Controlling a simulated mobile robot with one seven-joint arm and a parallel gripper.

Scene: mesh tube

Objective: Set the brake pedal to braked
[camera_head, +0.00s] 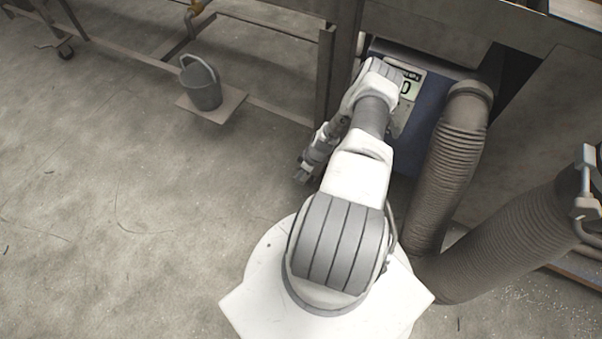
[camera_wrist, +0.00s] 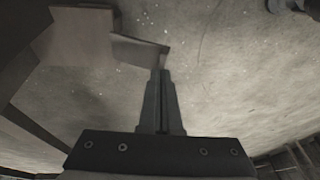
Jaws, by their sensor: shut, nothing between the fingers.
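My gripper (camera_head: 303,176) is low over the concrete floor, beside the blue cabinet (camera_head: 420,115) in the head view. In the wrist view its two dark fingers (camera_wrist: 160,75) are together, with nothing between them. A flat grey angled plate (camera_wrist: 138,48), which looks like the brake pedal, reaches from the left to just by the fingertips. I cannot tell whether the fingertips touch it. It joins a wider brownish plate (camera_wrist: 78,38) at the upper left. In the head view I cannot make out the pedal, and its braked or released position is not clear.
Two ribbed hoses (camera_head: 445,165) stand right of my arm. A dark frame post (camera_head: 335,70) rises behind it. A grey bucket (camera_head: 201,84) stands on a small board (camera_head: 228,105) to the left. The floor (camera_head: 130,210) at the left is clear.

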